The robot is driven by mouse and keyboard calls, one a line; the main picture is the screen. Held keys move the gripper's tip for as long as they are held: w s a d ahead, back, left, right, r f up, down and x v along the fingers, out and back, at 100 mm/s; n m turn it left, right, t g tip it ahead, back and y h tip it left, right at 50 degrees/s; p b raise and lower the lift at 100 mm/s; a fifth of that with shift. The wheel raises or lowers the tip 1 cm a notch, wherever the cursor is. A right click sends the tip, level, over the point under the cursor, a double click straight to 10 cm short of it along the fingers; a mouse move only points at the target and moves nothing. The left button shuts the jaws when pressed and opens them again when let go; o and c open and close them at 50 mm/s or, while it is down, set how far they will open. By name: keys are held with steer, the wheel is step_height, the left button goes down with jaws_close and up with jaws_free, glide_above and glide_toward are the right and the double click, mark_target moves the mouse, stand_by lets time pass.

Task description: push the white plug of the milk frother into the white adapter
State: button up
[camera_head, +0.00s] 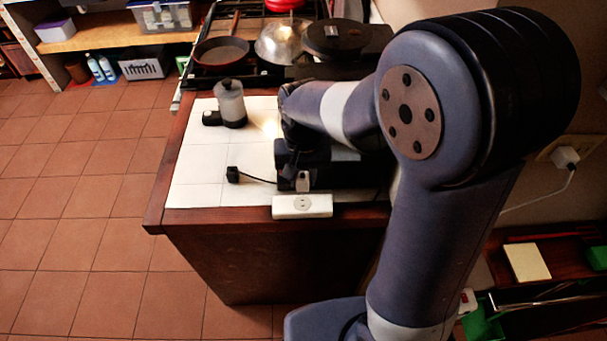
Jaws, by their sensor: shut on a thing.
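The white adapter (316,207) lies on the front edge of the counter, with socket holes on its top. The small white plug (302,182) is just behind and above it. I cannot tell whether the two touch. My gripper (293,176) comes down from the wrist at the plug and is shut on it; its fingers are dark and hard to separate from the dark box behind. The milk frother (230,104), a grey-white jug with a dark lid knob and base, appears to stand further back on the white tiles.
A black plug (233,174) with a black cord lies left of my gripper. A dark box-shaped appliance (343,168) sits under my arm. A stove with a pan (221,51) and a metal lid (284,42) is behind. White tiles left of the frother's front are clear.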

steer(key=shift+f, duration=0.15)
steer(key=b, duration=0.5)
glide_above(302, 203)
steer(key=shift+f, duration=2.75)
steer(key=shift+f, duration=0.6)
steer(key=o, duration=1)
steer(key=shift+r, duration=0.1)
step_height(302, 203, up, 11)
steer(key=shift+f, duration=0.15)
steer(key=shift+f, duration=0.1)
step_height(302, 203, down, 11)
steer(key=shift+r, duration=0.4)
